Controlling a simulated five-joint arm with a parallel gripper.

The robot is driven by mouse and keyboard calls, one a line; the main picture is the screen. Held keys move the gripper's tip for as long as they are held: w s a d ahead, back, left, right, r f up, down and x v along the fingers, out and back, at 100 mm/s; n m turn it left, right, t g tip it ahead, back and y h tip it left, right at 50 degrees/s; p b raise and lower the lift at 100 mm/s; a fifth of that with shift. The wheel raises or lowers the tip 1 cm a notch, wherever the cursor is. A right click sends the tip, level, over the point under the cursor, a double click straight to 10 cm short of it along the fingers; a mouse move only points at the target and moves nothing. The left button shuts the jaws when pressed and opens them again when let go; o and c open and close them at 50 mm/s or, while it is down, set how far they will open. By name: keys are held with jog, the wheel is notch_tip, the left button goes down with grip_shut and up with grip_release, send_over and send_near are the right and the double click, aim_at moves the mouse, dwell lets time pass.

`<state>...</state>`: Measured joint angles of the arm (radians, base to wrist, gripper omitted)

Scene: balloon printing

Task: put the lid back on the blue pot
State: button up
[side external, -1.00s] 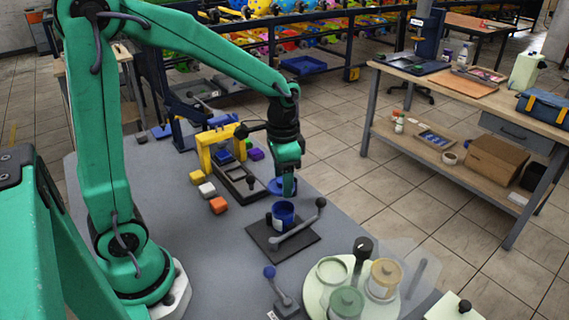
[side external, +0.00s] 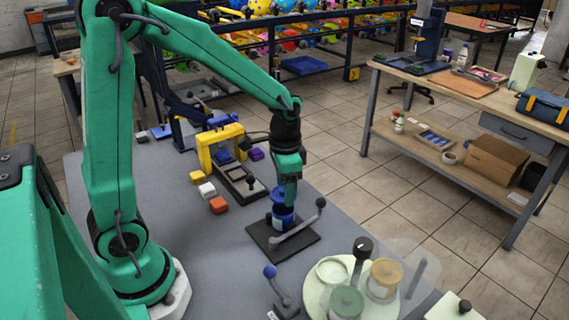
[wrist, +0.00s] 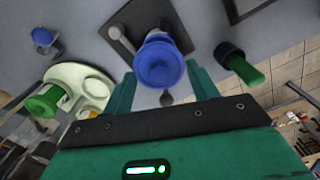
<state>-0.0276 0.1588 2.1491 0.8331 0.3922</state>
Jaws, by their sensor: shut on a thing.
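The blue pot (side external: 284,221) stands upright on a dark square plate (side external: 262,236) in the side view. My gripper (side external: 286,198) points straight down right above the pot. It is shut on the blue lid (wrist: 158,62), which shows between the fingers in the wrist view. In the side view the lid is at the pot's mouth, mostly hidden by the fingers. I cannot tell whether it is fully seated or just above the rim.
A grey lever (side external: 300,228) with a dark knob lies beside the pot on the plate. A round pale tray (side external: 312,300) with several pots stands at the front right. A yellow frame (side external: 203,152) and small coloured blocks lie behind. A blue-knobbed lever (side external: 271,272) is in front.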

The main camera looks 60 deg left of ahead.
jog(key=shift+f, duration=1.6)
jog(key=shift+f, duration=0.2)
dwell(1.4)
jog(key=o, duration=1)
jog(key=shift+o, duration=0.5)
jog(key=shift+o, duration=1.3)
jog(key=shift+r, duration=0.2)
jog(key=shift+r, duration=3.3)
